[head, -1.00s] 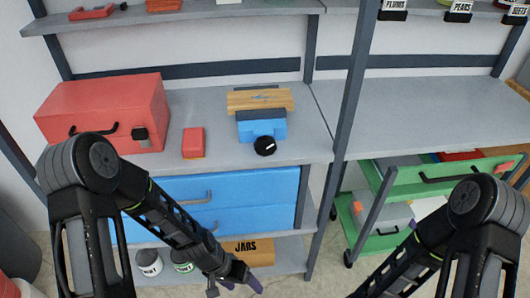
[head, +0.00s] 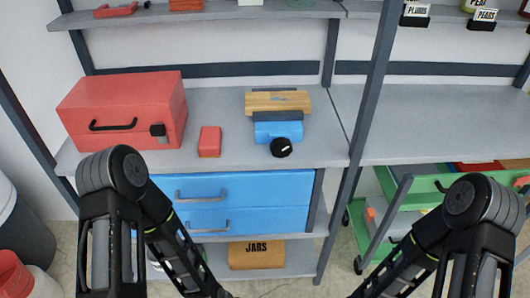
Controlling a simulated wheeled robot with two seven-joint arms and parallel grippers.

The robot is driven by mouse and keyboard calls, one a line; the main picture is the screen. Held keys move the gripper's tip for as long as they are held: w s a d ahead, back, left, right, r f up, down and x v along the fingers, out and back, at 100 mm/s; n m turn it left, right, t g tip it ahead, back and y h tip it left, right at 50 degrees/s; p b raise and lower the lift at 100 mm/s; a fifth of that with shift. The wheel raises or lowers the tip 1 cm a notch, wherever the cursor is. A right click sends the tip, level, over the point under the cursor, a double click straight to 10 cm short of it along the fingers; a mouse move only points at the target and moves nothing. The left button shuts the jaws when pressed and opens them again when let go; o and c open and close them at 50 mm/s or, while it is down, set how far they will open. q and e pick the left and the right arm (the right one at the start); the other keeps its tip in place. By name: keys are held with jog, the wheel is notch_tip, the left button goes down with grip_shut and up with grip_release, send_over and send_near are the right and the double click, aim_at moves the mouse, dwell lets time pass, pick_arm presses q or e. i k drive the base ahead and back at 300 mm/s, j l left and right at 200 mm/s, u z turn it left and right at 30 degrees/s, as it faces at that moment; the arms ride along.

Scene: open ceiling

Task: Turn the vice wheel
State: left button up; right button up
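A blue vice (head: 277,131) stands on the grey workbench shelf, with a wooden block (head: 277,102) at its top behind the blue body. Its black round wheel (head: 281,147) faces me at the front and carries a small white mark. My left arm comes in at the lower left and runs down past the bottom edge, so its gripper is out of the picture. My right arm comes in at the lower right, and its gripper is also out of the picture. Neither arm touches the vice.
A red toolbox (head: 124,112) and a small red box (head: 210,141) stand left of the vice. Blue drawers (head: 245,188) are below the shelf, with a JARS box (head: 257,254) lower down. A grey upright post (head: 362,110) stands right of the vice. A green cart (head: 398,187) is at the right.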

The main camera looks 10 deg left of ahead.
aim_at(280, 147)
jog(key=l+u, duration=0.25)
jog(key=u, duration=0.15)
jog(key=l+u, duration=0.5)
jog(key=u, duration=0.25)
jog(key=k+l, duration=0.1)
jog(key=l, duration=0.3)
jog(key=k+l+u, duration=0.15)
jog(key=l, duration=0.55)
jog(key=k+l+u, duration=0.15)
jog(key=l, duration=0.25)
jog(key=k+l, duration=0.2)
jog(key=l, duration=0.15)
jog(key=i+u, duration=0.05)
